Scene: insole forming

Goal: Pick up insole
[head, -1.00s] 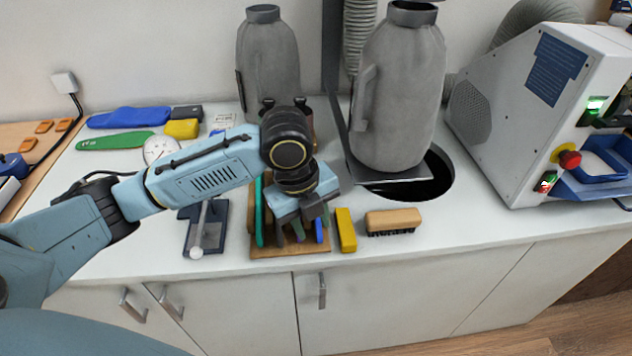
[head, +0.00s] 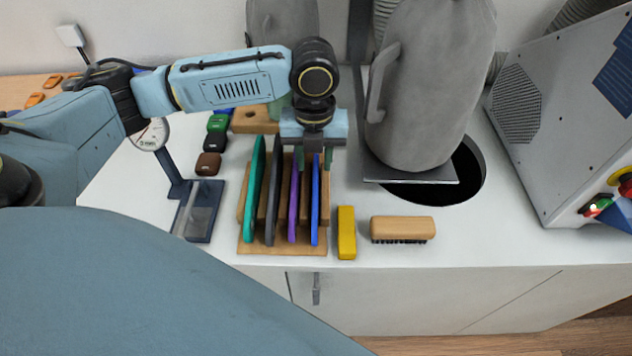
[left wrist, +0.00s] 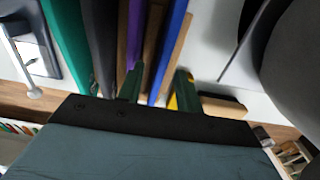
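Several insoles stand on edge in a wooden rack (head: 285,249): a teal one (head: 254,190), a dark grey one (head: 272,200), a purple one (head: 294,200) and a blue one (head: 315,205). My left gripper (head: 314,158) is open at the far end of the rack, above the blue insole. In the left wrist view its fingertips (left wrist: 158,85) are apart, with the blue insole (left wrist: 171,48) lined up between them and the purple insole (left wrist: 136,35) just outside. I cannot tell whether a finger touches the blue insole. My right gripper is out of view.
A yellow block (head: 346,232) and a wooden brush (head: 402,229) lie right of the rack. A grey jug-shaped vessel (head: 425,95) stands close to my left gripper, by a dark round hole (head: 465,185). A dark blue stand (head: 200,212) is left of the rack.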

